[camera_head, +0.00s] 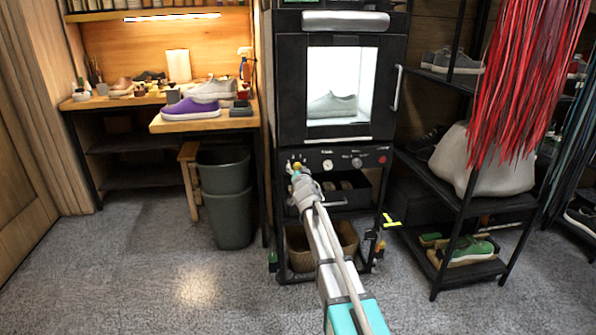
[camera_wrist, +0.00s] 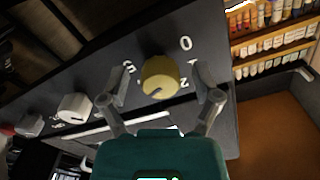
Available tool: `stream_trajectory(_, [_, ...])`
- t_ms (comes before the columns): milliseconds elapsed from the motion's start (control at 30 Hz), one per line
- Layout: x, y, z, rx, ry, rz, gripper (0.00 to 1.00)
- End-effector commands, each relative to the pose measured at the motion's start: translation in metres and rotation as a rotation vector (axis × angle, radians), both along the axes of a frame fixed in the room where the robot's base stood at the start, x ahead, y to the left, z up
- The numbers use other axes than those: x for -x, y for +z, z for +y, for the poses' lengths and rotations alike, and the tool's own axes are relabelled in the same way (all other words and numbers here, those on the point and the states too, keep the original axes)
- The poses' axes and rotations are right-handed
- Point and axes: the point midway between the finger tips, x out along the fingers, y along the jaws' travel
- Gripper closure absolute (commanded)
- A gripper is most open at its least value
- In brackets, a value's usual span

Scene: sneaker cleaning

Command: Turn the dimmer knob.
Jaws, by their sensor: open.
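The control panel (camera_head: 366,150) is a dark strip under the lit cabinet (camera_head: 289,85). In the wrist view a round brass-yellow knob (camera_wrist: 159,78) stands out from the panel, with white marks around it. It also shows small at the panel's left end in the head view (camera_head: 297,166). My gripper (camera_wrist: 161,82) is open, one finger on either side of the yellow knob, and I see gaps between fingers and knob. Whether the fingertips reach past its face I cannot tell. White knobs (camera_wrist: 74,108) sit further along the panel. Which one is labelled dimmer I cannot read.
A grey-white sneaker (camera_head: 333,105) sits inside the lit cabinet. A workbench (camera_head: 210,123) with shoes stands at left, with dark bins (camera_head: 226,205) below. A shelf rack (camera_head: 440,178) and hanging red laces (camera_head: 523,80) are at right. The floor (camera_head: 150,280) at left is clear.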

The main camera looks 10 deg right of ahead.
Motion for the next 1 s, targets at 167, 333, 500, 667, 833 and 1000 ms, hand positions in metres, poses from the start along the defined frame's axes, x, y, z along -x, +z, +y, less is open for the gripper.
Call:
stream_trajectory(167, [0.0002,0.0,-0.0001,0.001,0.0,0.0,0.19])
stream_trajectory(333, [0.0002,0.0,-0.0002,0.001,0.0,0.0,0.41])
stream_trajectory(500, [0.0002,0.0,-0.0002,0.001,0.0,0.0,0.73])
stream_trajectory(667, [0.0002,0.0,-0.0003,0.001,0.0,0.0,1.0])
stream_trajectory(833, [0.0,0.0,-0.0023,0.005,-0.002,0.0,1.0])
stream_trajectory(1000, [0.0,-0.0001,-0.003,0.037,-0.003,0.0,1.0])
